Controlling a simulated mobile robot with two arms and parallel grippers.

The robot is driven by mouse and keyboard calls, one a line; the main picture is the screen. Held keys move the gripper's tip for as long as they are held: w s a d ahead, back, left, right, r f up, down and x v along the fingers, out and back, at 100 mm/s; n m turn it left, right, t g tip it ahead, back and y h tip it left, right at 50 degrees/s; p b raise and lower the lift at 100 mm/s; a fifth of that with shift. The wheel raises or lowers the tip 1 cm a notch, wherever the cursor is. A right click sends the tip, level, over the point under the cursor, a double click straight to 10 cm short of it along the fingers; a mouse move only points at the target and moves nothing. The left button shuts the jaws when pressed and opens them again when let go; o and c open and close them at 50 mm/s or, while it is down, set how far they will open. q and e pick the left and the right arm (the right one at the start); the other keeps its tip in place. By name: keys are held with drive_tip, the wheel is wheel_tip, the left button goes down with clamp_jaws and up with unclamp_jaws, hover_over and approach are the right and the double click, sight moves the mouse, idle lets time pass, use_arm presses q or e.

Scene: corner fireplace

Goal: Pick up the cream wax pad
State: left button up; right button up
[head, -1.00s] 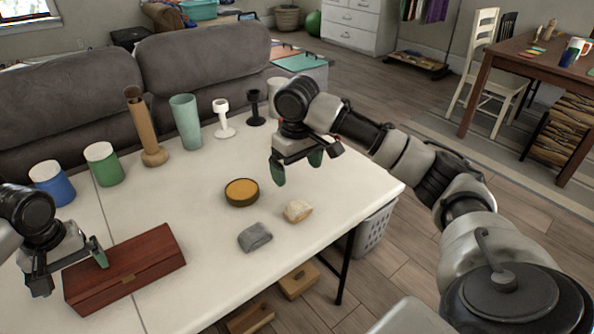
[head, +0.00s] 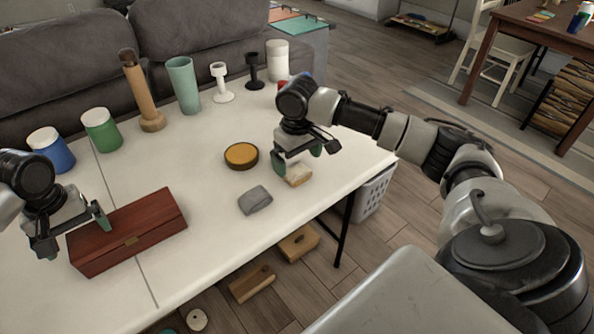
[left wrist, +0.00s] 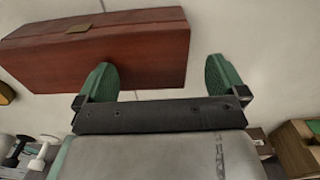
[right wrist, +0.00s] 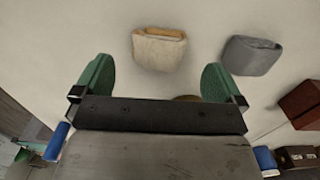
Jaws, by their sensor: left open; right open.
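The cream wax pad (head: 298,176) is a small folded cream pad lying on the white table near its right edge. My right gripper (head: 299,158) is open and empty above and just behind it, hiding part of it in the head view. In the right wrist view the cream wax pad (right wrist: 159,48) lies beyond and between the open green fingertips (right wrist: 158,80), apart from them. My left gripper (head: 78,232) is open and empty beside the dark red wooden box (head: 130,232). The box also shows in the left wrist view (left wrist: 100,55) beyond the fingers.
A grey pad (head: 255,200) lies left of the cream pad, and a round yellow tin (head: 241,155) is behind it. The front middle of the table (head: 205,255) is clear.

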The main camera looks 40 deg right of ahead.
sight(298, 168)
wheel_tip(298, 168, down, 4)
drive_tip(key=shift+d+f, duration=0.1)
drive_tip(key=shift+f, duration=0.15)
drive_tip(key=shift+c, duration=0.3)
drive_tip(key=c, duration=1)
drive_tip(key=shift+r, duration=0.15)
wheel_tip(298, 168, up, 10)
drive_tip(key=shift+f, duration=0.1)
